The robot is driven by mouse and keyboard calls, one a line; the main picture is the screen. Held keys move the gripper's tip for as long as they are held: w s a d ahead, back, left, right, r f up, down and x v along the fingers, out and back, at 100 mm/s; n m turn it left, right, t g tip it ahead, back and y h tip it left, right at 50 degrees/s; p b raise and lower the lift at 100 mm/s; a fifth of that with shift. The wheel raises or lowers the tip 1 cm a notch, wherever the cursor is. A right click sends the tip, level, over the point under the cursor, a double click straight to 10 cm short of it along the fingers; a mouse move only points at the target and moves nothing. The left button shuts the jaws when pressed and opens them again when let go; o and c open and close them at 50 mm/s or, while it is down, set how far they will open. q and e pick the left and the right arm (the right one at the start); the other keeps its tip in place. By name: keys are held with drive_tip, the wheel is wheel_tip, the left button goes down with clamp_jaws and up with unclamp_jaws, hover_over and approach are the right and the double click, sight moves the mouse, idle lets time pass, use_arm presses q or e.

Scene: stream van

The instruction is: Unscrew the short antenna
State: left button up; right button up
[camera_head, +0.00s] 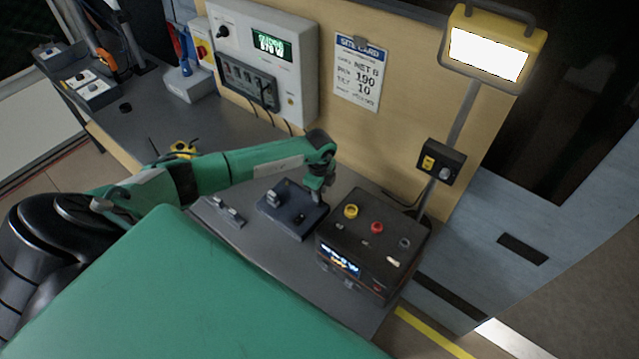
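My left arm reaches in from the left, and its gripper (316,196) points down at the right end of a low dark block (291,213) on the bench. The fingers are small and dark here, so I cannot tell whether they are open or shut, or whether they touch anything. I cannot make out a short antenna for certain; one may be hidden by the gripper. A black instrument box (340,237) with a lit display and yellow and red round fittings on top stands just right of the gripper. My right gripper is not in view.
The grey bench (205,128) has free room left of centre. A wall panel (305,62) with a green display and a site card (359,75) are behind. A lit work lamp (487,52) stands on a pole at the right. Small grey parts (225,212) lie under my arm.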

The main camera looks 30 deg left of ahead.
use_arm(q)
drive_tip(key=shift+m+b, duration=0.65)
drive_tip(key=shift+m, duration=1.35)
clamp_jaws()
drive_tip(key=shift+r+n+p, duration=0.1)
drive_tip(key=shift+n+p, duration=0.45)
drive_tip(key=shift+n, duration=1.45)
